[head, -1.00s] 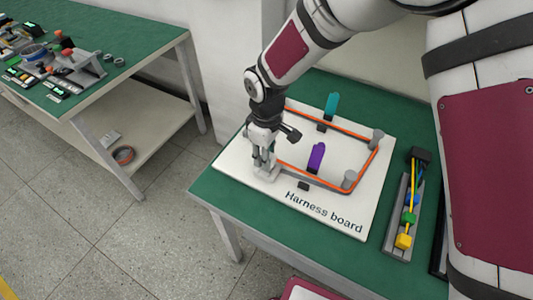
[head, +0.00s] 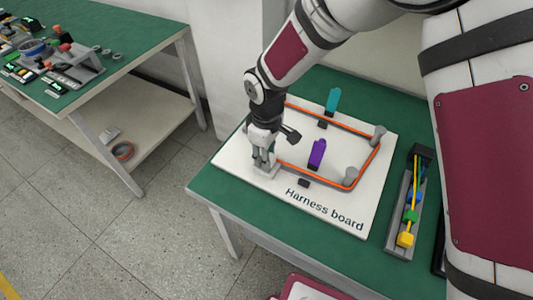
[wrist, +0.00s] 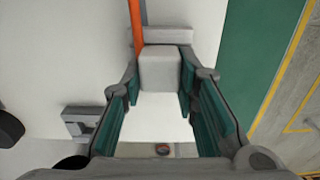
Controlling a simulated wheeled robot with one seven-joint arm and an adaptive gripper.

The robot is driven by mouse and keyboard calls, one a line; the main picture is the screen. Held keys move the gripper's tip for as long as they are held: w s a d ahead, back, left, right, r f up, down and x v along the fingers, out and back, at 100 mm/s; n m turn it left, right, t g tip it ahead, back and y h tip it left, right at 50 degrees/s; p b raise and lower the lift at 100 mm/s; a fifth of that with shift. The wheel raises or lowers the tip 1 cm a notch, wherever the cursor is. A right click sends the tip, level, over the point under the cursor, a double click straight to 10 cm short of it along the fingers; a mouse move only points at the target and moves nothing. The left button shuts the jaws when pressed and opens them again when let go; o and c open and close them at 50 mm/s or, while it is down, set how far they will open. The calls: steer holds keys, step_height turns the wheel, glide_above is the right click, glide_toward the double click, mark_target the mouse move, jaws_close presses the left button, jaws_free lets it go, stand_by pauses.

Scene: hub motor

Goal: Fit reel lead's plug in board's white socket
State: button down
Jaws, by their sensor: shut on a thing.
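The white harness board (head: 240,163) lies on the green table, with an orange lead (head: 372,160) looped around its posts. My gripper (head: 264,166) points down at the board's left corner. In the wrist view my gripper (wrist: 160,84) has its teal-padded fingers on either side of a pale block, which looks like the plug (wrist: 160,70). The orange lead (wrist: 137,20) reaches the block's far side. A wider pale grey piece (wrist: 178,35), perhaps the white socket, sits directly against or behind the block. I cannot tell how far the two are fitted together.
A grey tray (head: 396,243) with coloured parts lies right of the board. Another green bench (head: 130,42) stands at left, across open floor.

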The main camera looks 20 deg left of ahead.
steer(key=c, duration=1.2)
jaws_free()
step_height(320, 180, up, 12)
